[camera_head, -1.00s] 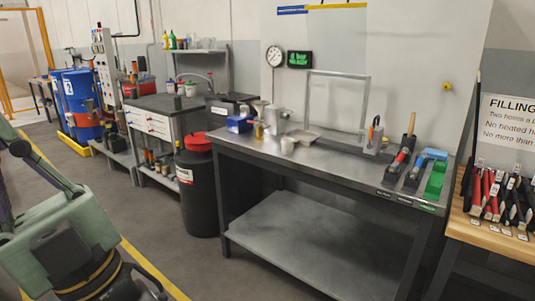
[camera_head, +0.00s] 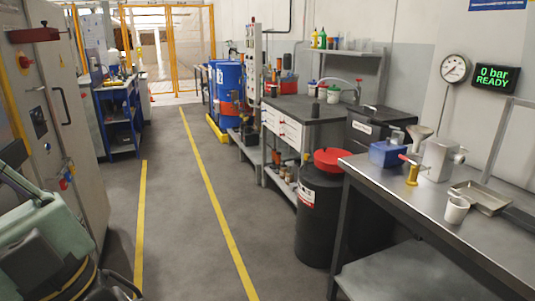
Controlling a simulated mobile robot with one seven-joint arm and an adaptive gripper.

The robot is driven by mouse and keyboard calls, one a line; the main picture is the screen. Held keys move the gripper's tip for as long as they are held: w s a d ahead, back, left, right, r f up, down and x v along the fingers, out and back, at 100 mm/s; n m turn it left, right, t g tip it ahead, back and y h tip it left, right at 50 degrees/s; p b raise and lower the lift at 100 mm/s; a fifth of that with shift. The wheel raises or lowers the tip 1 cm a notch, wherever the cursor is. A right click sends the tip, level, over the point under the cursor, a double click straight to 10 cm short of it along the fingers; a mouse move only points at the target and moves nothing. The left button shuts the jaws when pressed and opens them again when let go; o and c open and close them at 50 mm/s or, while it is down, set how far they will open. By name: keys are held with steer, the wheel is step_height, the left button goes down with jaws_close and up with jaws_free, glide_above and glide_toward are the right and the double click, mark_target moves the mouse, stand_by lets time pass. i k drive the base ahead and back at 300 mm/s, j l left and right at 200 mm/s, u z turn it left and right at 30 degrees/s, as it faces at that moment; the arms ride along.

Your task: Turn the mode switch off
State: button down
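I cannot tell for sure which control is the mode switch. A tall grey cabinet (camera_head: 70,130) stands close at the left. It carries a red round button (camera_head: 25,62), a dark panel (camera_head: 39,122) and small red and blue controls (camera_head: 66,182), too small to read. A grey control panel (camera_head: 253,60) with small lights and knobs stands at the back, by the blue drum (camera_head: 226,88). My gripper is not in view; only pale green and black parts of my own body show at lower left.
A grey floor aisle (camera_head: 175,200) with yellow lines runs clear to the orange-framed fence (camera_head: 165,50). A black bin (camera_head: 322,215) with a red lid and a steel bench (camera_head: 400,205) stand at right. A display (camera_head: 492,77) reads "0 bar READY". A blue cart (camera_head: 122,115) stands farther left.

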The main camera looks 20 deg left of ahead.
mark_target(41, 121)
steer(key=i+u, duration=0.25)
steer(key=u, duration=0.2)
steer(key=i+l+u, duration=0.15)
steer(key=u, duration=0.3)
steer(key=i+l+u, duration=0.2)
steer(key=u, duration=0.25)
steer(key=i+l+u, duration=0.6)
steer(key=l+u, duration=0.3)
steer(key=i+l, duration=0.4)
steer(key=i+l+z, duration=0.1)
steer(key=i+l, duration=0.3)
steer(key=i, duration=0.15)
steer(key=i+l, duration=0.35)
steer(key=i, duration=0.15)
steer(key=i+l+z, duration=0.1)
steer(key=i+l, duration=0.25)
steer(key=i, duration=0.15)
